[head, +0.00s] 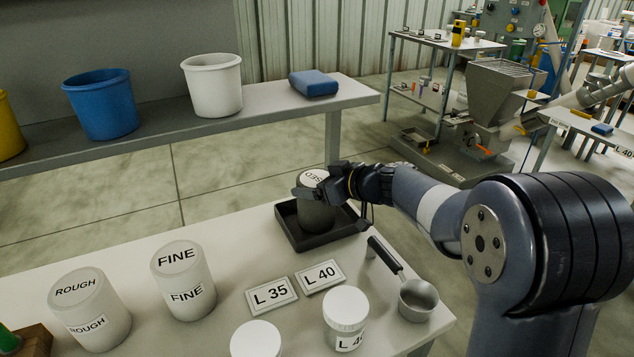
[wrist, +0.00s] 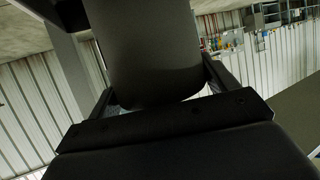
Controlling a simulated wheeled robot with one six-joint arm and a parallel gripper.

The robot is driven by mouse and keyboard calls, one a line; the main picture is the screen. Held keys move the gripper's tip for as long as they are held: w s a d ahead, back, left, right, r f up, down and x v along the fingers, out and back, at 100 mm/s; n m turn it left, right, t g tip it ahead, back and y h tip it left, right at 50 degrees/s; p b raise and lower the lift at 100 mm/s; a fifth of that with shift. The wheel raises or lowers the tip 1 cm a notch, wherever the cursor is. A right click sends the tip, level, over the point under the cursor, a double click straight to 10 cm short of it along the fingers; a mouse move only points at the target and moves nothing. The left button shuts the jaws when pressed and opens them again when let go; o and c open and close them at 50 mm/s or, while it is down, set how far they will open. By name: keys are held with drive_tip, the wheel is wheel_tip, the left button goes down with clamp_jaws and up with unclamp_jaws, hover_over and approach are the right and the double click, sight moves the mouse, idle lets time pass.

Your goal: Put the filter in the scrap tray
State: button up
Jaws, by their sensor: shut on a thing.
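A dark grey cylindrical filter (head: 316,213) with a pale top lettered "USED" stands upright in or just over the black scrap tray (head: 290,232) in the head view. My gripper (head: 318,190) is shut on the filter near its top, coming from the right. In the wrist view the filter (wrist: 153,50) fills the space between the fingers of my gripper (wrist: 160,85). Whether the filter's base touches the tray floor is hidden behind the tray's near wall.
White cylinders marked "FINE" (head: 183,281) and "ROUGH" (head: 90,308) stand on the table's left. Cards "L 35" (head: 271,295) and "L 40" (head: 320,277), lidded jars (head: 345,315) and a metal scoop (head: 417,299) lie nearer. Buckets (head: 100,104) stand on the back shelf.

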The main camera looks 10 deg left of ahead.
drive_tip(key=shift+f+b, duration=0.15)
drive_tip(key=shift+b, duration=0.15)
drive_tip(key=o, duration=1.4)
drive_tip(key=shift+c, duration=0.2)
drive_tip(key=shift+r+p, duration=0.3)
drive_tip(key=shift+p, duration=0.2)
drive_tip(key=v, duration=1.2)
drive_tip(key=shift+f+b, duration=0.25)
drive_tip(key=shift+b, duration=0.1)
drive_tip(key=shift+s, duration=0.1)
